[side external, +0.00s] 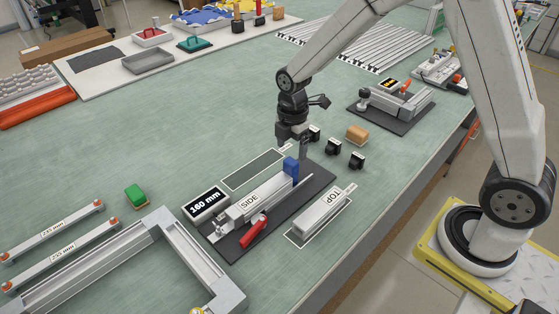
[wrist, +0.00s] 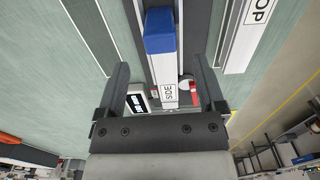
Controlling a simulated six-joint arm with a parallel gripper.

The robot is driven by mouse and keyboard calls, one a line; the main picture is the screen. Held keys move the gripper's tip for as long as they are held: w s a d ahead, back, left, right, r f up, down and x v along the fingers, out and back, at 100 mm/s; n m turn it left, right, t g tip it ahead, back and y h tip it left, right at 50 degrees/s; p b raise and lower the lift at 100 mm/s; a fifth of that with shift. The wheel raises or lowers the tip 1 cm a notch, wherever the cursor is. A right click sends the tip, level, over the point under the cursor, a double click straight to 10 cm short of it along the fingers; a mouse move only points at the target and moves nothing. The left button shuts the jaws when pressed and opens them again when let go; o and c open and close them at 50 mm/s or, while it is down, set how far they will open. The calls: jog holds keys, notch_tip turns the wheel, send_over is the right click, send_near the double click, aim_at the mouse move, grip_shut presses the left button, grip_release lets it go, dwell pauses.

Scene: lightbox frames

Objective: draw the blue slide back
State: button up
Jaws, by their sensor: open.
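The blue slide (side external: 291,167) is a small upright block at the far right end of a measuring fixture on a dark base plate (side external: 240,243). A grey bar labelled SIDE (side external: 252,196) lies along the fixture. My gripper (side external: 304,147) is open and empty, pointing down just above and beside the blue slide. In the wrist view its two fingers (wrist: 160,66) are spread to either side of the fixture's line, and the blue slide (wrist: 160,32) shows beyond their tips. I cannot tell the exact gap between fingers and slide.
A display reading 160 mm (side external: 206,204) and a red lever (side external: 253,231) are on the fixture. A bar labelled TOP (side external: 322,212) lies to its right, an empty outlined spot (side external: 256,169) behind. Black blocks (side external: 333,146) and a tan block (side external: 357,134) stand near my gripper.

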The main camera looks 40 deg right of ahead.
aim_at(291, 161)
jog(key=shift+f, duration=0.1)
jog(key=shift+f, duration=3.85)
jog(key=shift+c, duration=0.2)
grip_shut()
